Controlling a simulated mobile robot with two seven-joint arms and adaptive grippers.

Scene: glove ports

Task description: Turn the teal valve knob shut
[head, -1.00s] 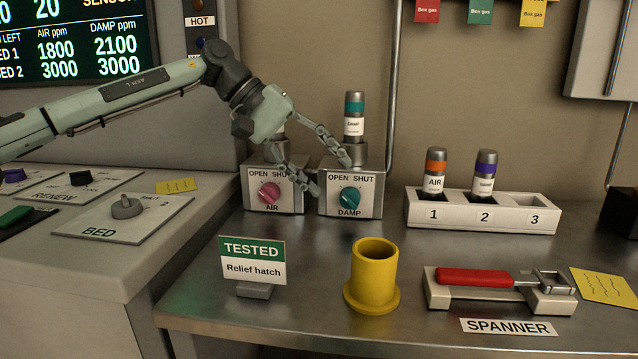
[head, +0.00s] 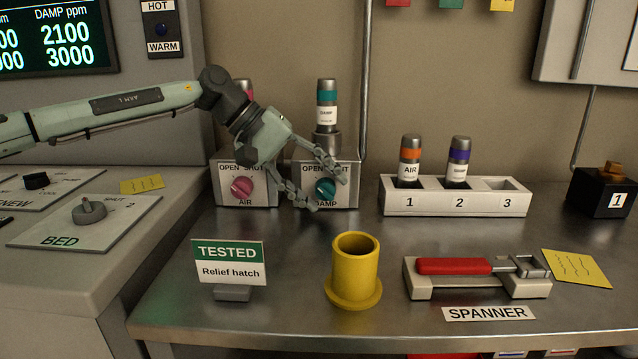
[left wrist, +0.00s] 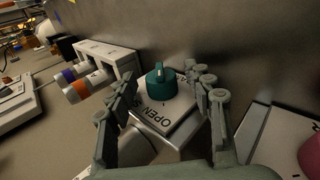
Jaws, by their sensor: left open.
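The teal valve knob (head: 325,189) is on the front of the grey box labelled DAMP (head: 345,198), under the words OPEN and SHUT, which my gripper partly covers. My left gripper (head: 328,194) is open in front of this box, one finger to the upper right of the knob and one to the lower left. In the left wrist view the teal knob (left wrist: 161,84) shows beyond and between the open fingers (left wrist: 165,95), with no clear contact. The word OPEN is readable beside it. My right gripper is in neither view.
A pink knob (head: 241,187) is on the AIR box just left. A canister with a teal band (head: 327,102) stands on the DAMP box. A white rack (head: 392,200) is to the right. A yellow cup (head: 355,270) and a TESTED sign (head: 229,262) stand in front.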

